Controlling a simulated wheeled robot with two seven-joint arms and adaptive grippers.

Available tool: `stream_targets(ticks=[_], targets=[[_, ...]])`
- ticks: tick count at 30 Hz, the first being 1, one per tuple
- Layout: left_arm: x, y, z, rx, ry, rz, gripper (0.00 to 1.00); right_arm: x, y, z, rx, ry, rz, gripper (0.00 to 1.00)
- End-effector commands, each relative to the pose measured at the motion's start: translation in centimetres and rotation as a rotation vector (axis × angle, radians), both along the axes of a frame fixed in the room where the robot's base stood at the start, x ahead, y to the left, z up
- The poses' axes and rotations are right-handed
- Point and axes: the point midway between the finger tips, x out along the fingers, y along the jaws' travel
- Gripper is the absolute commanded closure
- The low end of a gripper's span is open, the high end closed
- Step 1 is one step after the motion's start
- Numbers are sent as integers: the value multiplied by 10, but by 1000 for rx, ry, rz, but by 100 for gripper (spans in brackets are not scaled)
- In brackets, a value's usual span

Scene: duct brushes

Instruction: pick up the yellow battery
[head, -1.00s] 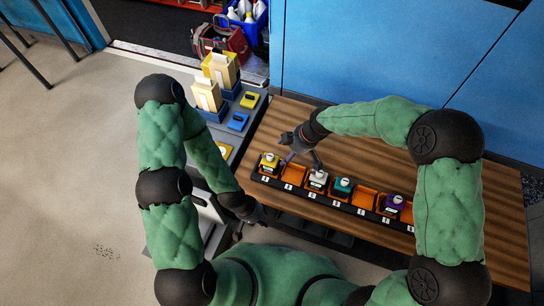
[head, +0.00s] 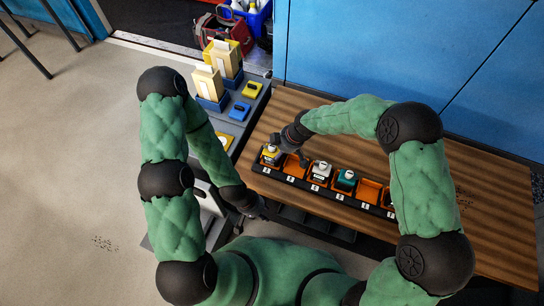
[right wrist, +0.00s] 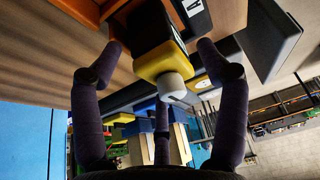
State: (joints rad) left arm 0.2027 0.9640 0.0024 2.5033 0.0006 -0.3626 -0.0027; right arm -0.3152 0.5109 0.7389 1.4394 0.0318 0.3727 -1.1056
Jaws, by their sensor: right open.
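The yellow battery (head: 270,154) sits in the leftmost slot of the black rack (head: 313,191) on the wooden table. In the right wrist view, the battery (right wrist: 160,62), with its yellow top and pale round knob, lies between the spread fingers of my right gripper (right wrist: 160,50). Gaps show on both sides of it, so the fingers look apart from it. In the head view my right gripper (head: 288,150) is over the rack's left end, open, partly covering the battery. My left gripper (head: 254,208) is low by the table's left front edge; its fingers are too dark to read.
My right arm hides the rack's right end. The table's back is clear.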

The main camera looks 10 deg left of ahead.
Motion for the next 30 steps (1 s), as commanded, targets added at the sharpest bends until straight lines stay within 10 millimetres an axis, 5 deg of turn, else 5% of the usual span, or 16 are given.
stream_targets(ticks=[8, 15, 16, 30], targets=[[0, 0, -1, 0, 0, 0, 64, 1, 2, -3, 1, -1, 0, 28], [0, 0, -1, 0, 0, 0, 64, 0, 2, -4, -1, 1, -1, 96], [0, 0, -1, 0, 0, 0, 64, -1, 2, -4, -1, 2, 0, 100], [0, 0, 5, 0, 0, 0, 64, -3, 2, 3, -3, 9, 2, 100]])
